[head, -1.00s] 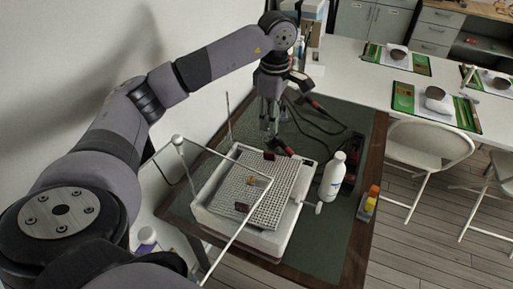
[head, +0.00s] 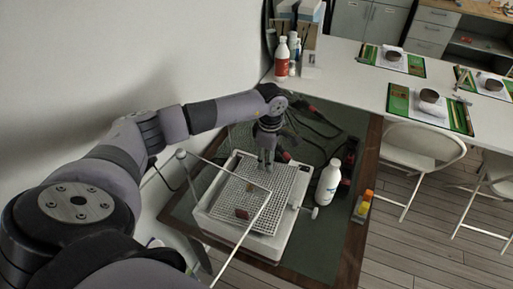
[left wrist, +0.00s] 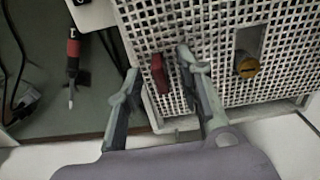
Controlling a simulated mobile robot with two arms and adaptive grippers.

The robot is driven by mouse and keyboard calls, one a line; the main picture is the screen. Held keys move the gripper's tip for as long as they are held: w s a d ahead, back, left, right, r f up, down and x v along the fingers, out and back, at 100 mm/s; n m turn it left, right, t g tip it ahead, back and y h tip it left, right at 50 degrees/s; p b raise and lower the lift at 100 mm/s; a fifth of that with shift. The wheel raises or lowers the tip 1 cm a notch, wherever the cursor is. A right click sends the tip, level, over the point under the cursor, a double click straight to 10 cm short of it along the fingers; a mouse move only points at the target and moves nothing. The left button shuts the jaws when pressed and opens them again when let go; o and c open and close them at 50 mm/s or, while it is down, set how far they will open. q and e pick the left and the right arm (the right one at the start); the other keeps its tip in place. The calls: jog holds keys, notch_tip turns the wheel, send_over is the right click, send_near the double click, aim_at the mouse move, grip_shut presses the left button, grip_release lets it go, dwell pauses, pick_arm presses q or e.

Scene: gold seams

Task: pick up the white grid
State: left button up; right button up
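The white grid (head: 238,193) lies on a white boxy machine (head: 287,233) on the dark green tabletop. A dark red tab (head: 242,214) stands at its near side. In the left wrist view, the grid (left wrist: 215,45) fills the upper right, with another red tab (left wrist: 159,73) at its edge. My left gripper (head: 267,168) points down at the grid's far edge. Its fingers (left wrist: 158,62) are open, one on each side of that tab, with gaps visible. In the head view the gripper hides this tab. My right gripper is not in view.
A white bottle (head: 328,183) stands right of the machine, with a yellow-orange item (head: 363,205) beyond it. A red-handled tool (left wrist: 73,48) and dark cables lie near the gripper. A thin pale bar (head: 245,232) crosses the front of the machine.

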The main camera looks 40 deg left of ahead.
pick_arm(q)
grip_shut()
dwell(0.4)
